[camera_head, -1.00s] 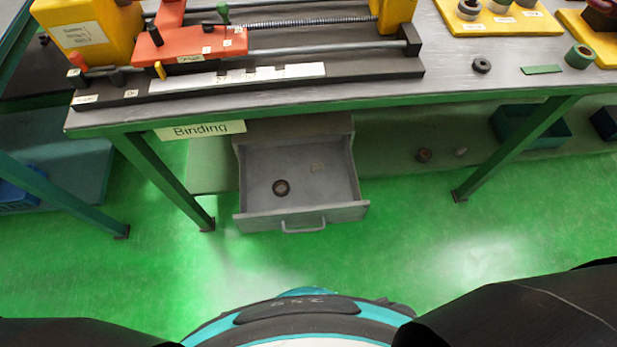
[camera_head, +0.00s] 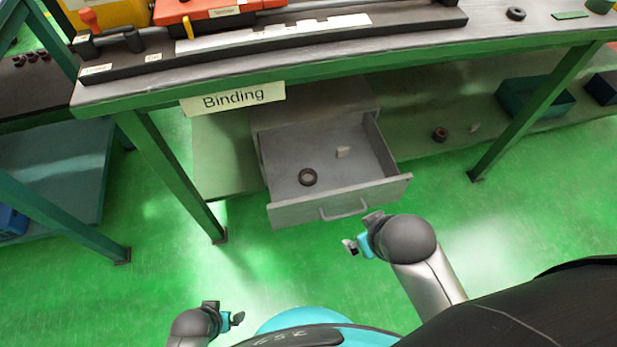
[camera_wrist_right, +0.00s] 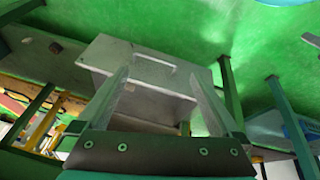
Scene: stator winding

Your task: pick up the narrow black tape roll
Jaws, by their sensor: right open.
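A dark ring-shaped roll (camera_head: 307,177) lies flat in the open grey drawer (camera_head: 285,213) under the bench. Another black roll (camera_head: 516,13) lies on the bench top at the upper right, and a dark roll (camera_head: 440,134) rests on the lower shelf. I cannot tell their widths well enough to say which is the narrow one. My right gripper (camera_head: 352,246) is just in front of the drawer, apart from the rolls. In the right wrist view its fingers (camera_wrist_right: 159,76) are apart and empty, with the drawer beyond. My left gripper (camera_head: 228,316) is low at the bottom; its jaw opening is unclear.
A small pale block (camera_head: 343,152) is also in the drawer. The drawer handle (camera_head: 344,208) faces me. The bench (camera_head: 330,70) overhangs the drawer, with green legs (camera_head: 175,185) at the sides. A green bin (camera_head: 535,97) stands on the lower shelf. The floor in front is clear.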

